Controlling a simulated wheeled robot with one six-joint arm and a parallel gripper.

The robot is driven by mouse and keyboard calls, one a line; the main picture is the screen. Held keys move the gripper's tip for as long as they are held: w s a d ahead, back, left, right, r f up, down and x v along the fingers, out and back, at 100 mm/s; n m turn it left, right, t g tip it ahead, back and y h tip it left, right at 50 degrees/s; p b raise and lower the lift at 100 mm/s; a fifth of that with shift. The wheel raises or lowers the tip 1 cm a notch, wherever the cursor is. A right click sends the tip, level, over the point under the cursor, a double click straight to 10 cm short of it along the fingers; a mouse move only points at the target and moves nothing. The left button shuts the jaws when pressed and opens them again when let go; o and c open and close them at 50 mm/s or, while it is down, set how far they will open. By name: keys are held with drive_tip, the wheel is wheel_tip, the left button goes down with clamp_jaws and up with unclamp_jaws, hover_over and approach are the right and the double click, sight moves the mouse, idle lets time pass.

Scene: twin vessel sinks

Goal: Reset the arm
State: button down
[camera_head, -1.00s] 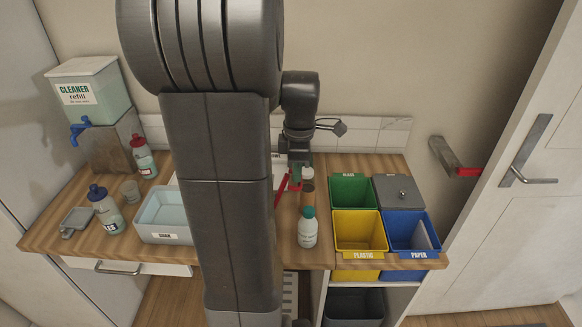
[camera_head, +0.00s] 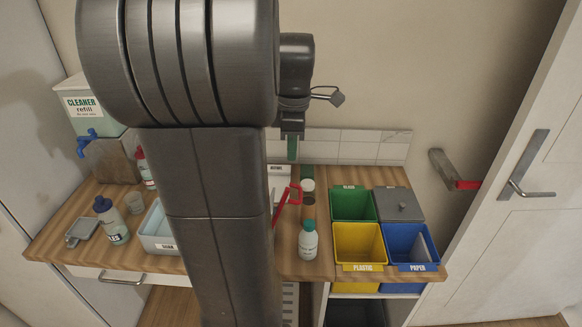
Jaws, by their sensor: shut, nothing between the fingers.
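My arm fills the middle of the head view and hides part of the counter behind it. My gripper (camera_head: 292,150) points down above the back of the counter, in front of the tiled strip. Its green-tipped fingers are shut with nothing between them. It is above the red-handled tool (camera_head: 292,194) and the white-capped brown bottle (camera_head: 308,190), apart from both.
A white bottle with a green cap (camera_head: 308,240) stands on the counter (camera_head: 290,266). Green, yellow (camera_head: 358,243), blue and grey bins are at right. A door (camera_head: 520,230) stands right.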

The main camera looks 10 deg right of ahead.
wheel_tip(320, 180, up, 2)
drive_tip(key=shift+d+r, duration=0.1)
idle(0.4)
hover_over(299, 193)
drive_tip(key=a, duration=0.3)
drive_tip(key=f, duration=0.9)
drive_tip(key=shift+w+d+p, duration=0.15)
drive_tip(key=shift+d+p, duration=0.05)
drive_tip(key=shift+p, duration=0.15)
drive_tip(key=d+f+b, duration=0.1)
drive_tip(key=f+b, duration=0.1)
drive_tip(key=d+f, duration=0.1)
drive_tip(key=f, duration=0.1)
drive_tip(key=shift+s+d+b, duration=0.2)
drive_tip(key=shift+d+b, duration=0.1)
drive_tip(key=shift+b, duration=0.1)
drive_tip(key=shift+a, duration=0.1)
drive_tip(key=shift+r, duration=0.1)
